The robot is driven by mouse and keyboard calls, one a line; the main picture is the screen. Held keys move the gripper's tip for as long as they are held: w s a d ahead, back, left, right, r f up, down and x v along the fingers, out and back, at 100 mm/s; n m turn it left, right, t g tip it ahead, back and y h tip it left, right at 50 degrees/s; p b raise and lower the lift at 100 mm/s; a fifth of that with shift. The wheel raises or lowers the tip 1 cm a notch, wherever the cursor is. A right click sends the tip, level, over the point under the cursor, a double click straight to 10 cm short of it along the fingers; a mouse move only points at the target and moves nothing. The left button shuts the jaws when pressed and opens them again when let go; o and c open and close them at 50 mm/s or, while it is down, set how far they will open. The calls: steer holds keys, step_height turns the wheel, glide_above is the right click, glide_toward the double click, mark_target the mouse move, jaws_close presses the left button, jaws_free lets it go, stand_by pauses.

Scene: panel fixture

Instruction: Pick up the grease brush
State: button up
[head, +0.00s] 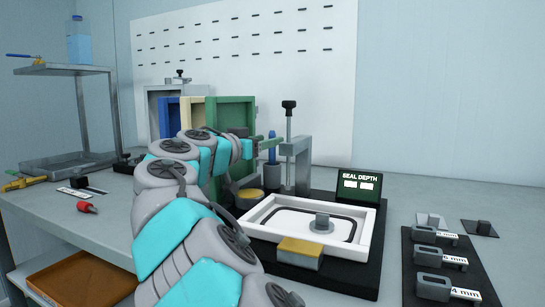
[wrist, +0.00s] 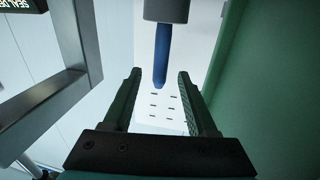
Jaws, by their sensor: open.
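A slim upright tool with a blue tapered handle and a grey lower part, which looks like the grease brush (head: 272,149), stands left of the grey bracket at the back of the fixture. In the wrist view the blue handle (wrist: 162,55) appears upside down, its tip in line with the gap between my fingertips. My gripper (head: 264,141) is at the handle's left in the head view. In the wrist view my gripper (wrist: 159,76) is open, with a finger on each side and nothing clamped. The brush's lower end is hidden.
A green panel (head: 231,116) stands close beside my gripper. The grey bracket (head: 295,147) with a black-knobbed rod is close on the other side. A white tray (head: 258,211) and the seal depth display (head: 358,186) are in front. Dark gauge blocks (head: 433,287) lie at right.

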steer(key=x, duration=0.6)
steer(key=shift+p, duration=0.35)
jaws_close()
